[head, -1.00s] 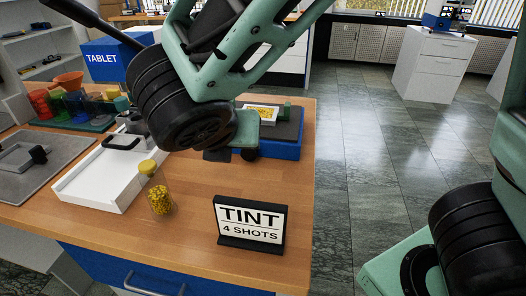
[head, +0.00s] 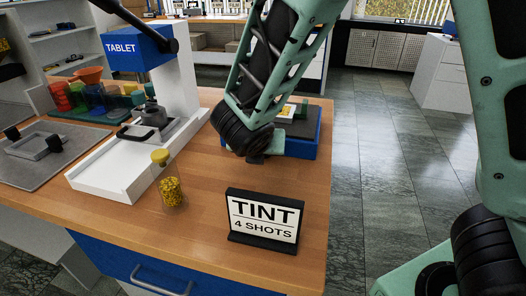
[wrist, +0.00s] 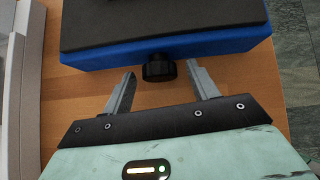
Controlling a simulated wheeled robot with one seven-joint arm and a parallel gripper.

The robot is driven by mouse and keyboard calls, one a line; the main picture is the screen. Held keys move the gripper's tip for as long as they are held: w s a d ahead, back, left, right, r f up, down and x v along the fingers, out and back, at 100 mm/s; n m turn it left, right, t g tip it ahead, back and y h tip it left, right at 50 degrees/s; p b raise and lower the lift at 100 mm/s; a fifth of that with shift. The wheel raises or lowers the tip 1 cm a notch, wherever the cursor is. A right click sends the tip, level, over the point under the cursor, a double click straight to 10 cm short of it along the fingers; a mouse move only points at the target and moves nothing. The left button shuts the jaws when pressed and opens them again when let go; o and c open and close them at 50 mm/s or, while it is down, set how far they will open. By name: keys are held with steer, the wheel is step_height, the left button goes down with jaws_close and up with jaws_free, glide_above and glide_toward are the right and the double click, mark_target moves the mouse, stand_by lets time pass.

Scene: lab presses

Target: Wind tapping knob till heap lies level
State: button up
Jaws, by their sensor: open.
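The black ribbed knob (wrist: 158,68) sticks out of the front of a blue box (wrist: 210,45) with a dark top. The box also shows in the head view (head: 302,149), partly behind my arm. My gripper (wrist: 162,78) is open, its two grey fingers pointing at the box's front. The knob lies between the fingertips in the picture, with gaps on both sides; I see no contact. In the head view my arm hides most of the gripper. A clear jar of yellow grains (head: 172,193) stands on the bench. I cannot make out the heap's surface.
A TINT 4 SHOTS sign (head: 264,220) stands near the bench's front right. A white press with a blue TABLET head (head: 135,47) and white base (head: 112,175) is at left, with colored cups behind. Bare wood lies between jar and blue box.

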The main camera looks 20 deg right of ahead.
steer(key=shift+w+d+f, duration=0.1)
steer(key=shift+w+f, duration=0.1)
steer(key=c, duration=1)
steer(key=b, duration=0.3)
steer(key=shift+f+y, duration=0.3)
steer(key=shift+f, duration=0.05)
steer(key=m+t+b, duration=0.1)
steer(key=b, duration=0.3)
steer(key=shift+d+y, duration=0.1)
steer(key=shift+y, duration=0.3)
steer(key=shift+s+r+t+b, duration=0.1)
steer(key=shift+r+t+b, duration=0.15)
steer(key=shift+b, duration=0.5)
steer(key=shift+r+y, duration=0.1)
steer(key=shift+y, duration=0.2)
steer(key=o, duration=1)
